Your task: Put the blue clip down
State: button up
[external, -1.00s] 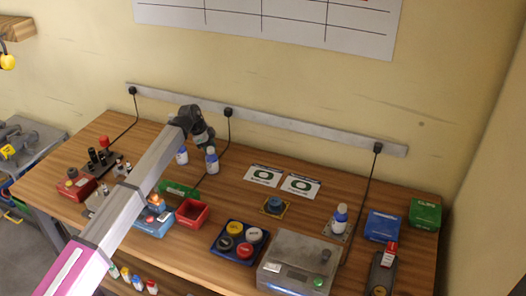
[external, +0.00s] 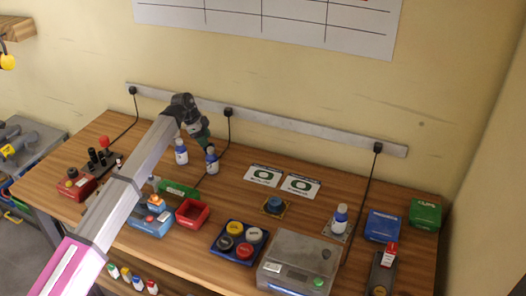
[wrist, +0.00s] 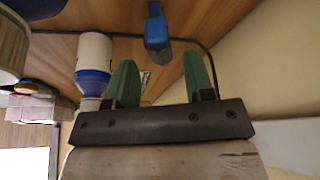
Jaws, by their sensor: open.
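My gripper (wrist: 160,75) is open, with its two green fingers apart and nothing between them. The blue clip (wrist: 156,32) shows in the wrist view beyond the fingertips, against the wooden bench top, apart from both fingers. In the external view my gripper (external: 201,131) is above the back of the bench, near the white and blue bottles; I cannot make out the clip there.
A white and blue bottle (wrist: 93,65) is close beside the left finger in the wrist view. Two bottles (external: 181,152) (external: 211,160) stand below my gripper in the external view. A dark cable (external: 222,152) runs down behind them. A red tray (external: 192,214) is nearer the front.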

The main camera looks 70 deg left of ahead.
jog(key=d+v, duration=0.1)
jog(key=v, duration=0.5)
jog(key=shift+s+a+r, duration=0.2)
jog(key=shift+a+r, duration=0.05)
jog(key=shift+a, duration=0.25)
